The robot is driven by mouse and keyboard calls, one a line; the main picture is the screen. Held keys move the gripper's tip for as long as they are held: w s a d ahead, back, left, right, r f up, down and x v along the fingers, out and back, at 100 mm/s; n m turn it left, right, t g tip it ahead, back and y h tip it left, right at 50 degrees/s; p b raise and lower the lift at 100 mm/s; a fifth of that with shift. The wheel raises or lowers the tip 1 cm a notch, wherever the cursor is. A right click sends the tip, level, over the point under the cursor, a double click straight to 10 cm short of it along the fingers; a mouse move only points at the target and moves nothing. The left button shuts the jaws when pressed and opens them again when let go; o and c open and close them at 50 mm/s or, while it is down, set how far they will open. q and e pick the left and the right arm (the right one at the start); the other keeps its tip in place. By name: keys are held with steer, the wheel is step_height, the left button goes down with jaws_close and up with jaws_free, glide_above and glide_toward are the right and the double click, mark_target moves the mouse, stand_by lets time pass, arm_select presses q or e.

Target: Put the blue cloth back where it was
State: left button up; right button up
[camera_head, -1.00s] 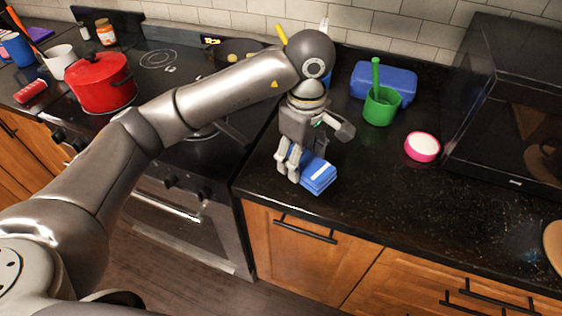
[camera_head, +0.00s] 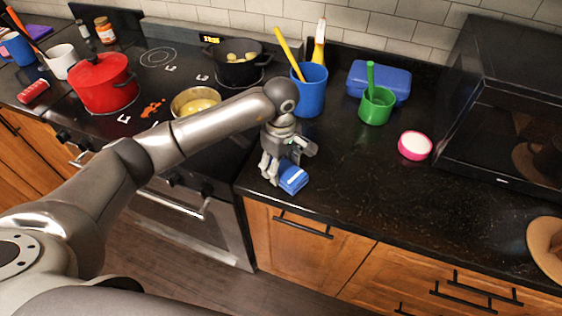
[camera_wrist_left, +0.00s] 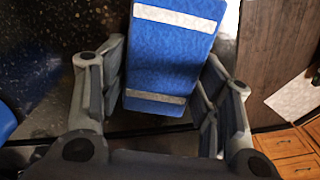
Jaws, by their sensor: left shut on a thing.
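The blue cloth (camera_head: 293,177) is a folded bundle with a white stripe, at the counter's front left corner beside the stove. My left gripper (camera_head: 271,178) points down and is shut on it. In the left wrist view the cloth (camera_wrist_left: 172,60) sits between the fingers, blue with two pale bands. I cannot tell whether the cloth touches the counter. Its underside is hidden. My right gripper is not in view.
A blue cup (camera_head: 309,92) with utensils stands behind the gripper. A green cup (camera_head: 376,106), a blue box (camera_head: 380,82) and a pink-rimmed bowl (camera_head: 415,146) stand to the right. The stove with a red pot (camera_head: 104,84) is left. The front middle counter is clear.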

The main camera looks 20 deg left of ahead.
mark_target(281, 166)
arm_select(q)
steer(key=shift+f+b, duration=0.2)
steer(key=shift+b, duration=0.1)
steer(key=o, duration=1.2)
steer(key=shift+r, duration=0.1)
steer(key=shift+r, duration=0.1)
steer(key=shift+r+b, duration=1.6)
steer(key=shift+r, duration=4.45)
